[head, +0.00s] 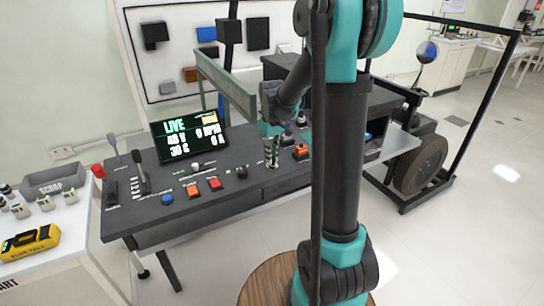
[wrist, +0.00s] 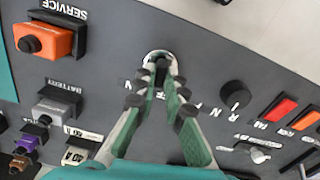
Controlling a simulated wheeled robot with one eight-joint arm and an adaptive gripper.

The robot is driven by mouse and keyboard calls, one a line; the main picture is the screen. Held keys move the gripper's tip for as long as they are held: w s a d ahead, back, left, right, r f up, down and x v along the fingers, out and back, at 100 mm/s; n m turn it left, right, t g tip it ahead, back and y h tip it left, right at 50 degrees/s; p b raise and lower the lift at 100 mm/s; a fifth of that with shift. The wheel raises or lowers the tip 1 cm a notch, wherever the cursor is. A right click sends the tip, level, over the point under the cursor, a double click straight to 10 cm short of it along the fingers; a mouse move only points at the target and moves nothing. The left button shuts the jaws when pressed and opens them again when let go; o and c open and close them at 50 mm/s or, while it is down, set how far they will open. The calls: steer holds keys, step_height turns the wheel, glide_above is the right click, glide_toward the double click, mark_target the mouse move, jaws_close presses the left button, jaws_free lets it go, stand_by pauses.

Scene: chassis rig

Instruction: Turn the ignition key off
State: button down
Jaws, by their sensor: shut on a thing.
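The ignition key (wrist: 162,58) is a small dark piece in a round silver lock on the dark grey console. My gripper (wrist: 161,78) has its green-padded fingers closed together on the key from above in the wrist view. The fingertips cover most of the key, so its exact angle is hard to tell. Lettering beside the lock is partly hidden by the fingers. In the head view my gripper (head: 271,152) points down at the console (head: 225,203), and the key is hidden there. The display (head: 190,138) reads LIVE, 48 V, 0 RPM, 30 S and 0 A.
A black R-N-F knob (wrist: 234,95) is right of the lock in the wrist view, with orange-red buttons (wrist: 284,109) beyond. The orange SERVICE plug (wrist: 45,40) and grey BATTERY plug (wrist: 56,108) stand left. A lever (head: 141,172) rises at the console's left.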

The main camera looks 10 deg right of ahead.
steer(key=shift+n, duration=2.2)
steer(key=c, duration=1.6)
jaws_free()
step_height(320, 180, up, 12)
steer(key=shift+r, duration=0.1)
steer(key=shift+s, duration=0.1)
